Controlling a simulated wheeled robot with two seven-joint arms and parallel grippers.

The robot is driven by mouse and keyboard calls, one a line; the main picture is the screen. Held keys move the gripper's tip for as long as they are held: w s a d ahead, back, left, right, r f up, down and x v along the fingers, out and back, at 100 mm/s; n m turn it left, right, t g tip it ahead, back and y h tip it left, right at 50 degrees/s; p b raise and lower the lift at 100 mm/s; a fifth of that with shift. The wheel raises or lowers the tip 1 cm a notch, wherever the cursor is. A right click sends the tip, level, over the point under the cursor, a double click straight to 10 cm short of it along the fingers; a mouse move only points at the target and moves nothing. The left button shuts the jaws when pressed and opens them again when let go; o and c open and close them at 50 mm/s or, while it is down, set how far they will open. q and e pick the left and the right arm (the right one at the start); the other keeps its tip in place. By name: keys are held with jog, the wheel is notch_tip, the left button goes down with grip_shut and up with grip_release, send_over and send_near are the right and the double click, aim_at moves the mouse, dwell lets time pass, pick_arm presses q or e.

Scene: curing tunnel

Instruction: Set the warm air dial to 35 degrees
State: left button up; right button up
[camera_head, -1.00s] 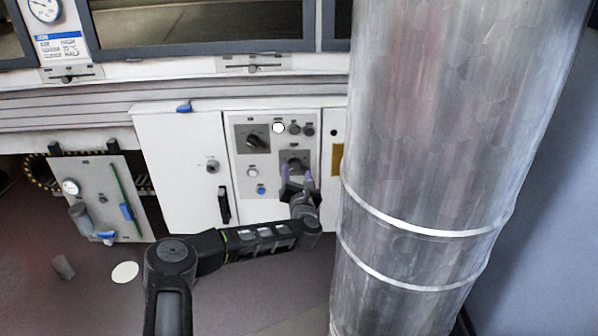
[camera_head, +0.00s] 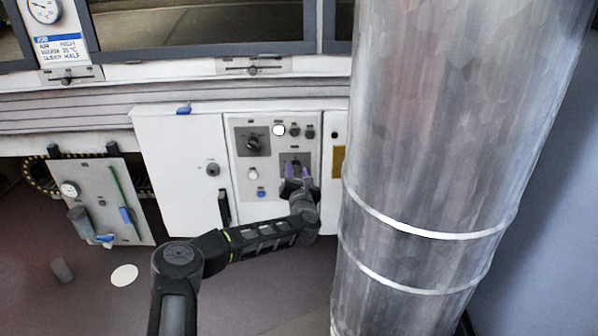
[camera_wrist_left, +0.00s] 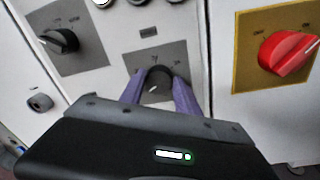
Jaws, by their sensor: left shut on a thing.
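The warm air dial seems to be the black knob on the lower grey plate of the white control panel. In the left wrist view the dial (camera_wrist_left: 157,82) sits between the two purple fingers of my left gripper (camera_wrist_left: 160,88), which is shut on it. Its white pointer mark faces down and left; the scale figures are too small to read. In the head view my left gripper (camera_head: 297,174) reaches the lower plate (camera_head: 287,158) from below and hides most of the dial. My right gripper is not in view.
A second black knob (camera_wrist_left: 63,41) on a grey plate is at upper left. A red switch (camera_wrist_left: 285,52) on a yellow plate is at right. A large metal duct (camera_head: 430,130) fills the right side of the head view. A job card (camera_head: 58,48) hangs at upper left.

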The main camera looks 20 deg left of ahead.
pick_arm(q)
grip_shut()
